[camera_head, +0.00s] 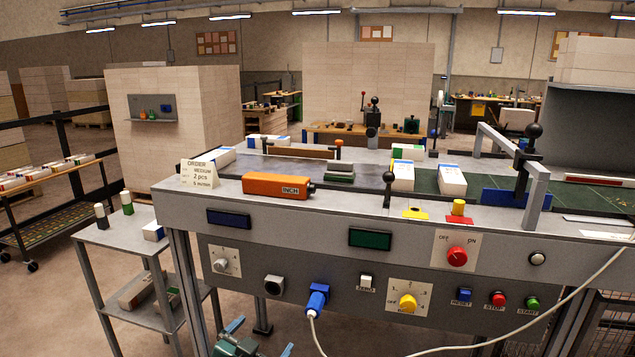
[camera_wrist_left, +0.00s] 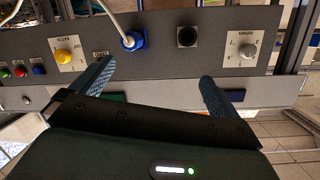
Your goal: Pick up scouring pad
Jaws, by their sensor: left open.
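A small block with a dark green layer and a grey layer (camera_head: 340,172) lies on the bench top, right of the orange INCH pendant; it looks like the scouring pad, but it is too small to be certain. My left gripper (camera_head: 261,338) is at the bottom of the head view, low in front of the control panel and well below the bench top. Its blue fingers are apart with nothing between them. In the left wrist view the open fingers (camera_wrist_left: 155,78) face the panel. My right gripper is not in view.
A blue plug (camera_head: 317,300) with a white cable sticks out of the panel. Black-knobbed levers (camera_head: 389,190) rise from the top. A side table (camera_head: 128,235) stands left.

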